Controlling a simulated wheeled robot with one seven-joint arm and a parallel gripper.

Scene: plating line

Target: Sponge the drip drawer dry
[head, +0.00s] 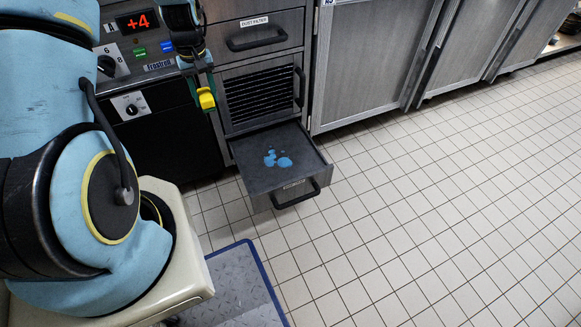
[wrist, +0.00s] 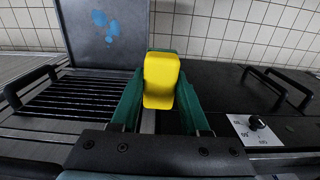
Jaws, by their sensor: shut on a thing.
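The drip drawer (head: 252,178) is pulled out low at the front of the steel cabinet, below a slatted vent. Blue wet patches (head: 285,162) lie on its dark floor. The drawer also shows at the top left of the wrist view (wrist: 137,25), with the blue patches (wrist: 104,26) on it. My gripper (head: 203,92) hangs in front of the cabinet, above and to the left of the drawer. Its green fingers (wrist: 161,95) are shut on a yellow sponge (wrist: 162,80). The sponge is clear of the drawer.
The slatted vent (head: 262,98) and a "dust filter" drawer (head: 257,32) with a bar handle are above the drip drawer. A black control panel with a knob (head: 132,108) is at left. A blue-edged grey plate (head: 240,285) lies at the front. Tiled floor (head: 430,200) is clear at right.

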